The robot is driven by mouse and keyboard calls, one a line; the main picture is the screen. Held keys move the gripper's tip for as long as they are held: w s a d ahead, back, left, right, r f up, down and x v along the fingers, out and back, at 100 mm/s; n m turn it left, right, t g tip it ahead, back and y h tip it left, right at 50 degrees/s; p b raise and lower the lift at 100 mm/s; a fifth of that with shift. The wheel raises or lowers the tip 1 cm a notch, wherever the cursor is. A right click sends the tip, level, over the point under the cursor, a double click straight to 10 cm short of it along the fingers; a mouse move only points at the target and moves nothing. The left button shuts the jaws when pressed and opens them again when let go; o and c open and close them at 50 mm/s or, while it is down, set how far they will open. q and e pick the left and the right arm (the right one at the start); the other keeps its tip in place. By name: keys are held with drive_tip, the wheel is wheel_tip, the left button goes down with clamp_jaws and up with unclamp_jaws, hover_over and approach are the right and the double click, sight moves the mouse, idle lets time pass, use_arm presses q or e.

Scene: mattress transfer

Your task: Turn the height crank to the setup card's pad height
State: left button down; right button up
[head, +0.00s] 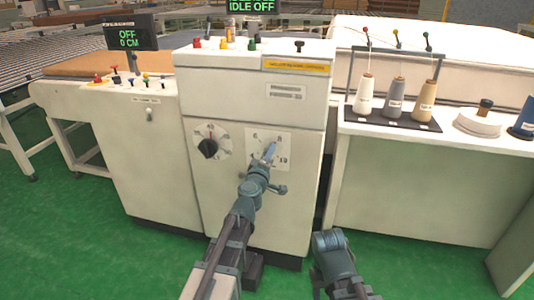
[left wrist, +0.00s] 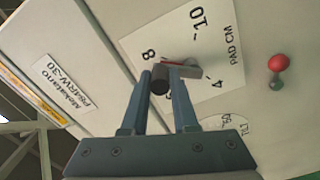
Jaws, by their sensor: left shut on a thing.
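The height crank (left wrist: 184,68) sits on a white scale plate (left wrist: 220,45) marked PAD CM, with 4, 8 and 10 readable in the left wrist view. The same plate (head: 285,140) shows on the front of the white cabinet in the head view. My left gripper (head: 269,155) is at the crank, its fingers (left wrist: 160,82) closed around the dark handle. A red edge shows by the crank; the fingers partly hide the scale, so I cannot tell the exact setting. My right gripper (head: 332,250) hangs low before the cabinet, its fingers unclear. I cannot make out a setup card.
A black knob dial (head: 208,148) is left of the crank plate. A display (head: 130,38) reads OFF 0 CM; another (head: 251,6) reads IDLE OFF. A red-tipped lever (left wrist: 278,63) is near the plate. Thread cones (head: 395,98) stand on the right table. Green floor is clear in front.

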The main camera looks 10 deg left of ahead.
use_arm(q)
drive_tip(key=shift+d+f+m, duration=0.2)
drive_tip(key=shift+m, duration=0.5)
use_arm(e)
drive_tip(key=shift+f, duration=0.15)
use_arm(q)
drive_tip(key=c, duration=0.7)
unclamp_jaws()
